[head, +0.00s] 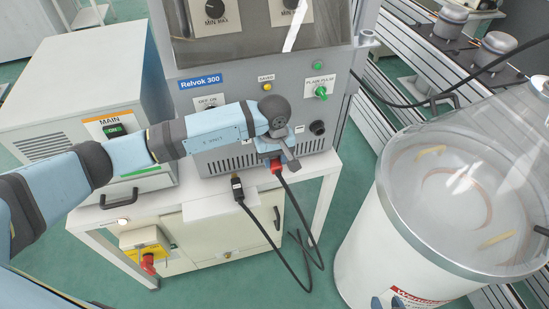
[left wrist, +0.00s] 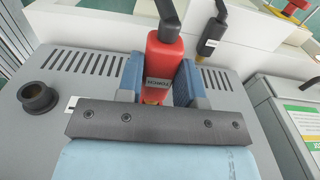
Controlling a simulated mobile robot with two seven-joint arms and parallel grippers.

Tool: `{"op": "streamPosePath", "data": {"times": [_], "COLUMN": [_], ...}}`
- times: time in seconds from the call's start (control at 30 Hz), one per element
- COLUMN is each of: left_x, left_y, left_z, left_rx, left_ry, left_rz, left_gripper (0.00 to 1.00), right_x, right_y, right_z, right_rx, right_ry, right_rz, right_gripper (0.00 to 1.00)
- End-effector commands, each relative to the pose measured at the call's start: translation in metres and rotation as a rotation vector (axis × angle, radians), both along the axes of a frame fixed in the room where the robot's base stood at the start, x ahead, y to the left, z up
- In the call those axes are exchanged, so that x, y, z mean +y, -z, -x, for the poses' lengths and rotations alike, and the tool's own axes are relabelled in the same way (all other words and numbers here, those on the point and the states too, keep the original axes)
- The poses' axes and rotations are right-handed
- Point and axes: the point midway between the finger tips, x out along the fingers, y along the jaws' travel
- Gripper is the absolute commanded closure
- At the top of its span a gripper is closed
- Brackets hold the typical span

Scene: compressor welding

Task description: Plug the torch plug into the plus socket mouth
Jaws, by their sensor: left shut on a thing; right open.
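My left gripper (head: 274,160) is shut on the red torch plug (head: 277,168), in front of the lower panel of the grey welding machine. In the left wrist view the red plug (left wrist: 164,65) sits between the two blue fingers, with its cable end at the top. Its front end is mostly hidden by the dark gripper bar. A round black socket mouth (head: 317,128) is on the panel to the right of the gripper; it also shows in the left wrist view (left wrist: 38,98). Its sign is unreadable. My right gripper (head: 387,302) barely shows at the bottom edge, open and empty.
Black cables hang over the cart's front. A large white drum (head: 350,230) with a clear cone stands at right. A MAIN power box (head: 85,125) stands left.

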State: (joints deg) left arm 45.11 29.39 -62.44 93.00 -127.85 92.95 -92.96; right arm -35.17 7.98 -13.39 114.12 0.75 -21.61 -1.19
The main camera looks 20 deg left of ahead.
Motion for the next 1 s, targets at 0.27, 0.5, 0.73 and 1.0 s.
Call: {"op": "streamPosePath", "data": {"times": [0.27,0.5,0.73,1.0], "left_x": [0.005,0.009,0.012,0.015], "left_y": [0.001,0.001,0.001,0.000], "left_z": [-0.007,-0.013,-0.018,-0.023], "left_rx": [0.000,-0.002,0.000,0.000], "left_ry": [0.000,0.000,0.000,0.000], "left_rz": [0.000,0.000,0.000,0.000], "left_gripper": [1.00,1.00,1.00,1.00], "right_x": [0.001,0.001,0.001,0.001], "right_y": [0.006,0.011,0.016,0.020], "right_z": [0.000,0.000,0.000,0.000], "right_rx": [-0.002,-0.002,-0.002,0.000], "right_ry": [-0.002,-0.002,-0.002,-0.002], "right_rz": [-0.002,-0.002,-0.002,-0.001], "right_gripper": [0.57,0.57,0.57,0.57]}}
